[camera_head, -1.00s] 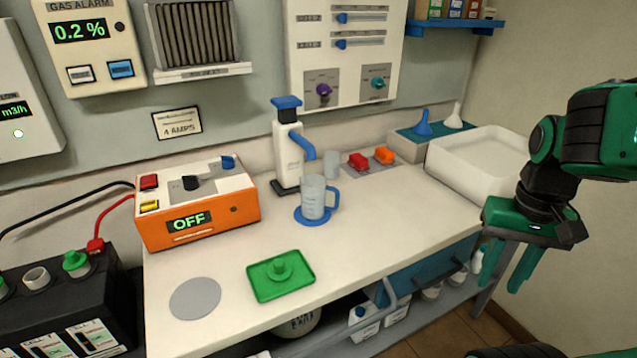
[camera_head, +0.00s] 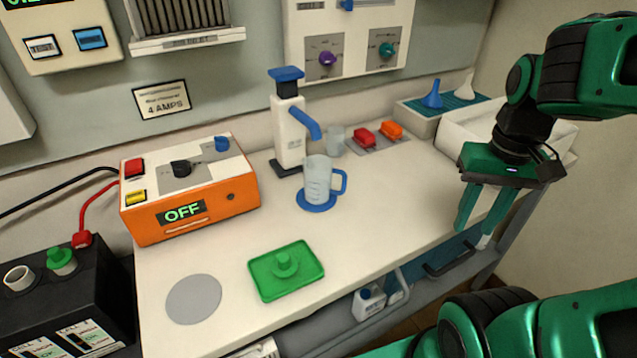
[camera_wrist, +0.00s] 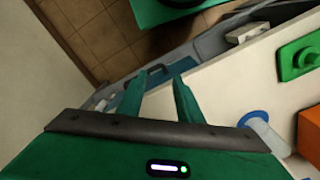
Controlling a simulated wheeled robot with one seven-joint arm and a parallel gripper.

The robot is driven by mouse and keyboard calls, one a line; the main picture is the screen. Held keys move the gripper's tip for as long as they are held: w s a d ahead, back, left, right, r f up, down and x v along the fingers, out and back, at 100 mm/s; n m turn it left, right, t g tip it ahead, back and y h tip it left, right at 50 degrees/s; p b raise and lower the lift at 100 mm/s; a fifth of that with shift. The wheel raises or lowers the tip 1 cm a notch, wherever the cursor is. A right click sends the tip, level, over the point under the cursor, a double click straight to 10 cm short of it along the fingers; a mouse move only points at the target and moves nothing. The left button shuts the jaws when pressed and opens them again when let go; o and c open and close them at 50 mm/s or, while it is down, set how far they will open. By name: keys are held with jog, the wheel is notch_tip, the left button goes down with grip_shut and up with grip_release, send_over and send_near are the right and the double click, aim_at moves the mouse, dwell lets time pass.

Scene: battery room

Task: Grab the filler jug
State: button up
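The filler jug (camera_head: 318,182) is a clear, marked jug with a blue handle. It stands upright on a round blue base (camera_head: 316,206) on the bench, by the spout of a white pump dispenser with a blue top (camera_head: 289,130). My gripper (camera_head: 475,238) is open and empty, pointing down at the right edge of the bench, well to the right of the jug. Its two fingers (camera_wrist: 160,82) stand apart in the wrist view with nothing between them.
A green tray (camera_head: 310,274) and a grey disc (camera_head: 194,299) lie in front of the jug. An orange box reading OFF (camera_head: 180,212) stands to the left. A small clear cup (camera_head: 335,141) and red and orange clips (camera_head: 378,134) sit behind. The bench right of the jug is clear.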

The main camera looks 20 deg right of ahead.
jog(key=w+a+r+n, duration=0.2)
jog(key=w+n, duration=0.2)
jog(key=w, duration=0.4)
notch_tip(320, 180, up, 2)
jog(key=n, duration=1)
send_over(344, 179)
jog(key=w+d, duration=0.1)
jog(key=f, duration=0.9)
jog(key=shift+s+a+f, duration=0.15)
jog(key=shift+s+a, duration=0.1)
jog(key=shift+a, duration=0.15)
jog(key=shift+f, duration=0.6)
jog(key=shift+c, duration=0.6)
grip_shut()
